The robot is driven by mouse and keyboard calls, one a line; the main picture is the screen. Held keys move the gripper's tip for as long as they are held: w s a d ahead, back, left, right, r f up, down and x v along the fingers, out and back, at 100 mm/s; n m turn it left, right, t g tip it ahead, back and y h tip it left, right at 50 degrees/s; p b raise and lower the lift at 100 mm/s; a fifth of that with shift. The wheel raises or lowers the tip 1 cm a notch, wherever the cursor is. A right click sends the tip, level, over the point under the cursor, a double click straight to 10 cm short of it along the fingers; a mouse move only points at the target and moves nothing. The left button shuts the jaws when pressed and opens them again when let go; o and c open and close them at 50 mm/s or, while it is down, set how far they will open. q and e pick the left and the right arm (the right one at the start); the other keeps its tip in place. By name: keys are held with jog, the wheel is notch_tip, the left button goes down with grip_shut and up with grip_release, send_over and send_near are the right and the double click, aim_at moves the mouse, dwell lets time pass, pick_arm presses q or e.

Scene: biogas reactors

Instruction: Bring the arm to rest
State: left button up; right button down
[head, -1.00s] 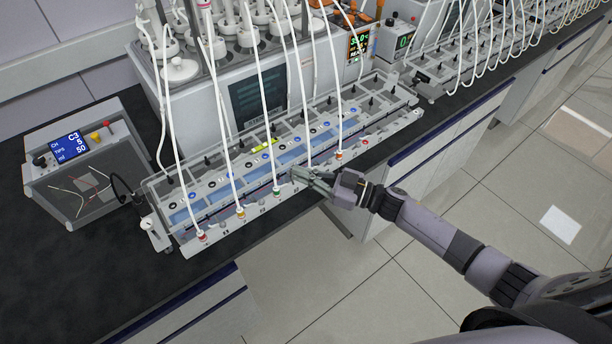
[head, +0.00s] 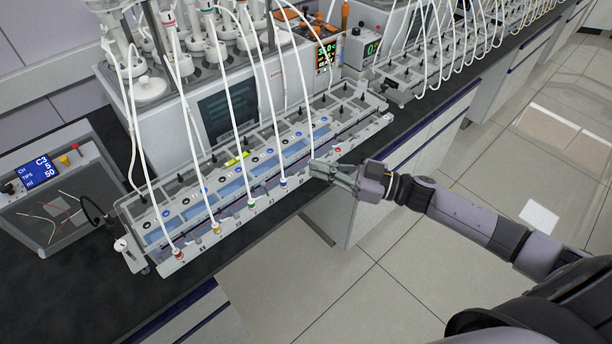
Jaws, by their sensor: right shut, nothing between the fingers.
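My right gripper (head: 322,170) is shut and empty. Its fingertips are at the front edge of the long tube rack (head: 165,268), towards its right end, and hide part of that edge. The right arm reaches in from the lower right, over the floor in front of the bench. White tubes run down to coloured plugs along the rack's front: red (head: 179,255), yellow (head: 216,230), green (head: 251,205) and blue (head: 283,182). Another tube's lower end is hidden at the fingertips; I cannot tell whether they touch it. My left gripper is not in view.
A control box (head: 55,190) with a blue display stands on the dark bench (head: 75,290) at the left. The reactor unit (head: 225,105) with its vessels stands behind the rack. A second rack (head: 415,75) continues at the upper right. The floor (head: 370,290) before the bench is clear.

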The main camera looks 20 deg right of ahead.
jog(key=shift+s+d+r, duration=0.3)
jog(key=shift+s+d, duration=0.05)
jog(key=shift+d, duration=0.15)
